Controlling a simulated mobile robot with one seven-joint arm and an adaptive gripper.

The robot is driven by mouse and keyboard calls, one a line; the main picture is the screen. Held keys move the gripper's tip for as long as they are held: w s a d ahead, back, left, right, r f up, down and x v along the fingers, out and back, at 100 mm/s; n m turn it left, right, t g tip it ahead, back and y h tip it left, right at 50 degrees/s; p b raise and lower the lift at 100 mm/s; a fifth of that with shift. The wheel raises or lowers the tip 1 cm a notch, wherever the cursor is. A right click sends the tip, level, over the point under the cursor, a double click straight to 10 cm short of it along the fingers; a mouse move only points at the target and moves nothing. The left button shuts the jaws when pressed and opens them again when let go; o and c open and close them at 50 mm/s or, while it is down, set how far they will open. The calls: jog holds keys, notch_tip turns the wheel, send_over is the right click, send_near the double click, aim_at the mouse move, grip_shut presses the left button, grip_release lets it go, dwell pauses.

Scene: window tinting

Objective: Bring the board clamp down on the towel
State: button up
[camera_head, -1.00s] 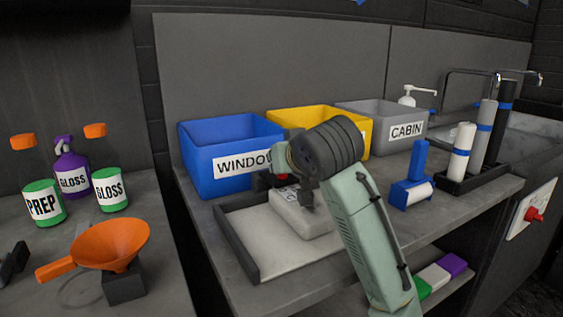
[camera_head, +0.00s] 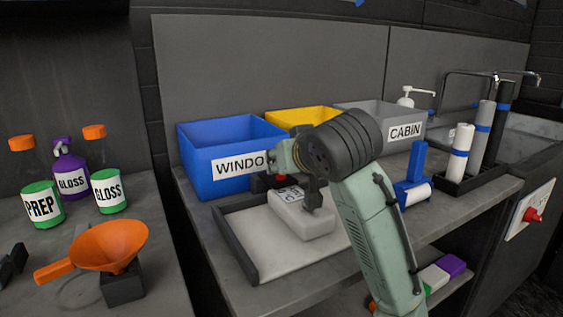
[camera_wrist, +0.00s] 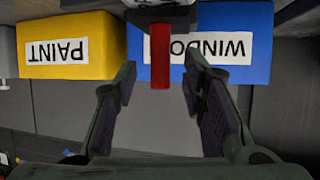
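A white, thick block with a printed label (camera_head: 300,218), which looks like the folded towel, lies on a pale board (camera_head: 262,243) with a dark raised edge. The clamp's red handle (camera_wrist: 160,52) hangs from a dark body (camera_wrist: 160,14) in the wrist view, where the picture is upside down. In the head view, a bit of red (camera_head: 282,178) shows behind the towel, mostly hidden by my arm. My gripper (camera_wrist: 160,68) is open, its fingers on either side of the handle, apart from it. In the head view my gripper (camera_head: 312,196) is partly hidden above the towel.
Behind the board stand a blue WINDOW bin (camera_head: 225,165), a yellow bin (camera_head: 300,118) and a grey CABIN bin (camera_head: 385,128). A blue tool (camera_head: 414,182) and a rack of rolls (camera_head: 470,182) stand at right. The counter's front strip is clear.

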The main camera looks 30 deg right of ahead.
jog(key=v, duration=0.8)
